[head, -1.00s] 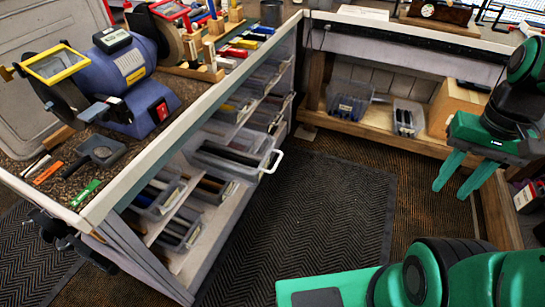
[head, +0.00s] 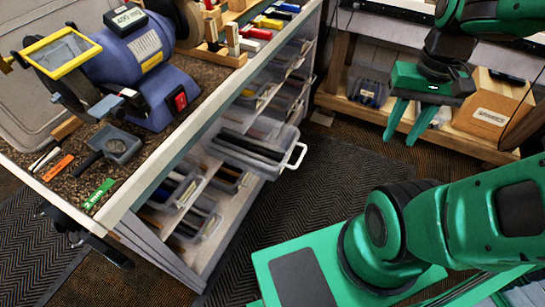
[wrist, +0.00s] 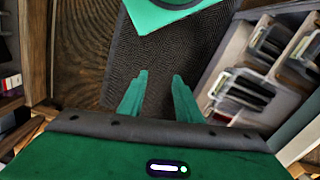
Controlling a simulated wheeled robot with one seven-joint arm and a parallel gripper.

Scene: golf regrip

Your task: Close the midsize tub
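A clear tub (head: 230,152) with a white handle (head: 297,156) sticks out of the shelving under the workbench in the head view. It holds long dark items and stands out farther than the tubs around it. I take it to be the midsize tub. My gripper (head: 408,122) hangs above the floor, to the right of the handle and clear of it. Its two green fingers point down and are apart with nothing between them. The wrist view shows the same open fingers (wrist: 158,98) over the floor mat, with several tubs of dark items at the right.
The workbench (head: 147,180) carries a blue grinder (head: 150,65) and small tools. More tubs (head: 170,190) sit on its shelves. The dark floor mat (head: 335,185) between is clear.

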